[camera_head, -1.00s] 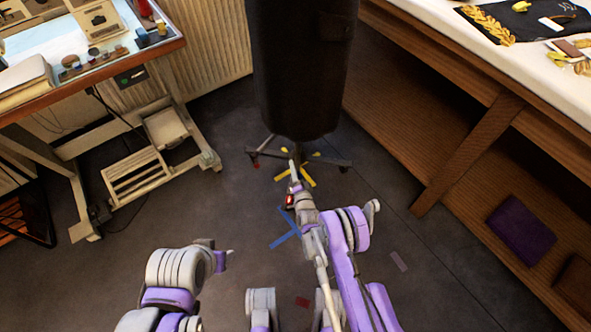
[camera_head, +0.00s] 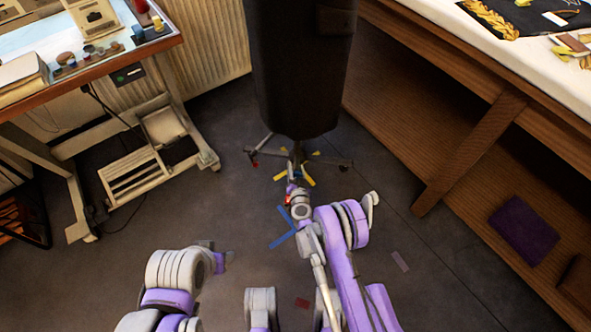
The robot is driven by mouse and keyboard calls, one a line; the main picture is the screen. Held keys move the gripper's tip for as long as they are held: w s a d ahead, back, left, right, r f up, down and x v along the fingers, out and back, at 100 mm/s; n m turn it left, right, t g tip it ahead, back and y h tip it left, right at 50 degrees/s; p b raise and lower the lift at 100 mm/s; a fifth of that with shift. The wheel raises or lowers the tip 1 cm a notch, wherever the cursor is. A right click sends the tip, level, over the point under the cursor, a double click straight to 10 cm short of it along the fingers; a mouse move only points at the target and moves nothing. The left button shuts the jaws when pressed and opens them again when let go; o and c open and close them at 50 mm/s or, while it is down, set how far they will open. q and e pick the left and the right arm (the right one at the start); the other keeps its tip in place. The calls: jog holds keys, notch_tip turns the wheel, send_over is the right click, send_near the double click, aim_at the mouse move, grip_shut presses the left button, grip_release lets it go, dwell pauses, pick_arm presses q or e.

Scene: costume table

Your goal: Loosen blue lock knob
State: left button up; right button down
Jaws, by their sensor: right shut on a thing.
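A dark garment form (camera_head: 297,75) hangs upright on a stand, whose legs (camera_head: 262,152) spread on the floor below it. My right gripper (camera_head: 297,176) reaches to the stand's pole just under the form's lower end. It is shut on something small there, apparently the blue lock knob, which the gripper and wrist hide. My left arm is folded low at the left, with its end (camera_head: 222,262) pointing right, well away from the stand. Its fingers are too small to read.
A worktable (camera_head: 160,45) with small items stands at the left. A long wooden table (camera_head: 480,70) with a shelf runs along the right; a purple folded cloth (camera_head: 523,230) lies on the shelf. Yellow and blue tape (camera_head: 282,240) marks the floor. Floor between the tables is mostly clear.

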jog(key=n+h, duration=0.1)
jog(key=n, duration=0.3)
jog(key=shift+d+h, duration=0.15)
jog(key=shift+h, duration=0.25)
jog(key=n, duration=0.2)
jog(key=n+h, duration=0.1)
jog(key=n, duration=0.1)
jog(key=shift+d+n+h, duration=0.15)
jog(key=shift+n+h, duration=0.15)
jog(key=n+h, duration=0.1)
jog(key=n, duration=0.3)
jog(key=shift+d+r+t+h, duration=0.2)
jog(key=shift+t+h, duration=0.1)
jog(key=shift+h, duration=0.1)
jog(key=n+h, duration=0.1)
jog(key=n, duration=0.3)
jog(key=shift+r+n+t, duration=0.1)
jog(key=shift+n+t, duration=0.2)
jog(key=shift+t, duration=0.1)
jog(key=shift+c, duration=1.7)
grip_release()
